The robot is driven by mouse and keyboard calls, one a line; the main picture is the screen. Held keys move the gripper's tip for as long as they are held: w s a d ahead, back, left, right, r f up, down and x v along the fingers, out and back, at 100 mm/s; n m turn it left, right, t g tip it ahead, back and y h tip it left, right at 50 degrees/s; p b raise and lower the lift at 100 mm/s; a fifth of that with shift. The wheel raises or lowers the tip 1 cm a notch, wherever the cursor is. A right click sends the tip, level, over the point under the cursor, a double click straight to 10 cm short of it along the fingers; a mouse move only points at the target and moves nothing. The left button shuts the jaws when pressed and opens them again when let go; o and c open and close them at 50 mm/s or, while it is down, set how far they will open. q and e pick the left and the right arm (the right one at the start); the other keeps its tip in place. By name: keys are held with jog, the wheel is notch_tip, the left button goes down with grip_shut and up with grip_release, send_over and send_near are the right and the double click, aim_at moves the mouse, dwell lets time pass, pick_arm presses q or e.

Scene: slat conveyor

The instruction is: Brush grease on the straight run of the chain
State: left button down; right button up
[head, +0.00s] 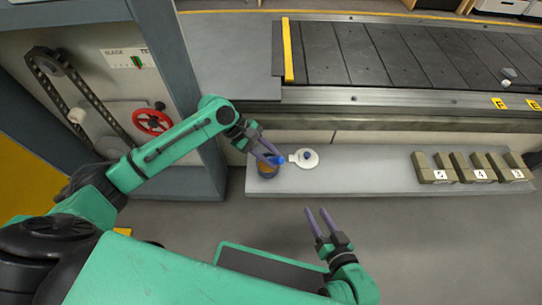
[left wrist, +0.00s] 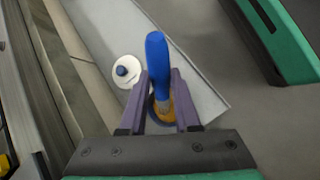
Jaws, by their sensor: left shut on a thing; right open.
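My left gripper (head: 274,156) is shut on a blue-handled brush (left wrist: 156,55) over the shelf. The brush's lower end is at a grease pot (head: 268,171) with orange-brown contents; whether the bristles touch the grease is hidden. In the left wrist view the pot (left wrist: 163,113) shows between the fingers, behind the handle. A round white lid (head: 307,159) with a dark blue knob lies on the shelf right of the pot. The dark chain (head: 98,103) loops inside the open cabinet at the left, away from both grippers. My right gripper (head: 316,210) is open and empty, low in front of the shelf.
A grey shelf (head: 370,176) runs below the slat conveyor (head: 400,55). Several numbered tan blocks (head: 470,167) stand at its right end. The cabinet's grey post (head: 185,100) stands between chain and shelf.

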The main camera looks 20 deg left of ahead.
aim_at(271, 159)
pick_arm(q)
jog(key=shift+f, duration=0.75)
dwell(1.2)
notch_tip(271, 159, up, 3)
jog(key=p, duration=0.4)
jog(key=shift+r+p, duration=0.5)
jog(key=shift+p, duration=0.4)
jog(key=shift+r+p, duration=0.5)
jog(key=shift+p, duration=0.2)
jog(key=shift+r+p, duration=0.25)
jog(key=shift+p, duration=0.2)
jog(key=shift+r+p, duration=0.3)
jog(key=shift+p, duration=0.15)
jog(key=shift+r+p, duration=0.5)
jog(key=shift+p, duration=0.25)
pick_arm(e)
jog(key=s+d+r+n+g+h, duration=0.1)
jog(key=s+d+r+g+h, duration=0.2)
jog(key=d+r+g, duration=0.4)
jog(key=d+r+h, duration=0.1)
jog(key=d+r, duration=0.2)
jog(key=r, duration=0.1)
jog(key=shift+d+g, duration=0.15)
jog(key=shift+g, duration=0.25)
